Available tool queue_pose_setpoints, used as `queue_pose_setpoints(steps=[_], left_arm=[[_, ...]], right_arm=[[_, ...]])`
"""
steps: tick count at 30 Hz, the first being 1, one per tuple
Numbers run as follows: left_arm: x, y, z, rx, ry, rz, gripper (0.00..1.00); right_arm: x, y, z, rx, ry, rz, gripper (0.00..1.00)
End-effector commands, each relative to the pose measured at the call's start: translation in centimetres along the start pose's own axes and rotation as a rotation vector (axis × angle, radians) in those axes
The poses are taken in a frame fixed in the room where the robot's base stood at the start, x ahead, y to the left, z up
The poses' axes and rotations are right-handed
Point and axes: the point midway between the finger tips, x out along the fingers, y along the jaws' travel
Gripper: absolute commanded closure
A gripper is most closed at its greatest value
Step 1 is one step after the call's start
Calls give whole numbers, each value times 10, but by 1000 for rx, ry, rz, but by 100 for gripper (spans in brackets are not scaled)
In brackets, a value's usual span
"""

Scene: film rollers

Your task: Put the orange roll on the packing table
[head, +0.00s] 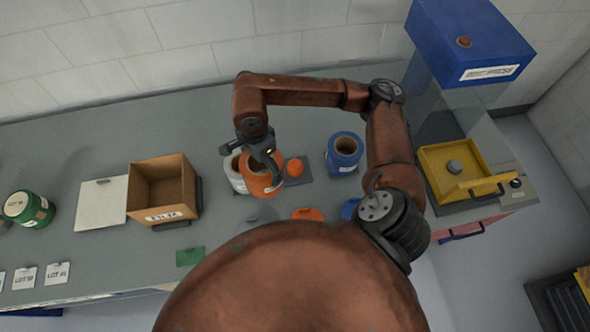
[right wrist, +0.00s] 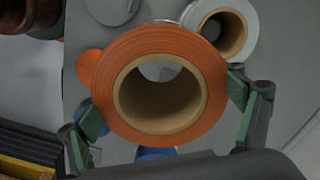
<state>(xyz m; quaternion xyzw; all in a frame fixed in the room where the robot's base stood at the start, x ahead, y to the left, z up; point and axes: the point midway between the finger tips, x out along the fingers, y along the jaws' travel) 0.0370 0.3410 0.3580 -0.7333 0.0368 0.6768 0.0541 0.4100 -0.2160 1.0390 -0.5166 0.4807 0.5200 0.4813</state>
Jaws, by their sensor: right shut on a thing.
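The orange roll (head: 262,186) is upright in the head view, with a brown hollow core. My right gripper (head: 261,157) comes down on it from above and is shut on it. In the right wrist view the orange roll (right wrist: 110,85) sits between the two green-padded fingers of my right gripper (right wrist: 168,118). Whether its base touches the surface below, I cannot tell. The long grey table (head: 110,155) runs under it and across the head view; no label tells me whether this is the packing table. My left gripper is not in view.
A white roll (head: 235,176) stands just left of the orange roll. An open carton (head: 163,199) and a green roll (head: 38,213) are further left. A yellow tray machine (head: 453,174) is right.

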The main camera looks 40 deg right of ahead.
Motion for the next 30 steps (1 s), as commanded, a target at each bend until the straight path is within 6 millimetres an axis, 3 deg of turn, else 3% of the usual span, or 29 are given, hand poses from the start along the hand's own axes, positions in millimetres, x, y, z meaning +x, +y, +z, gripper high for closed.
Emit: queue_pose_setpoints(steps=[30], left_arm=[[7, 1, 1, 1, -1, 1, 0]], right_arm=[[2, 21, -7, 1796, -2, -3, 72]])
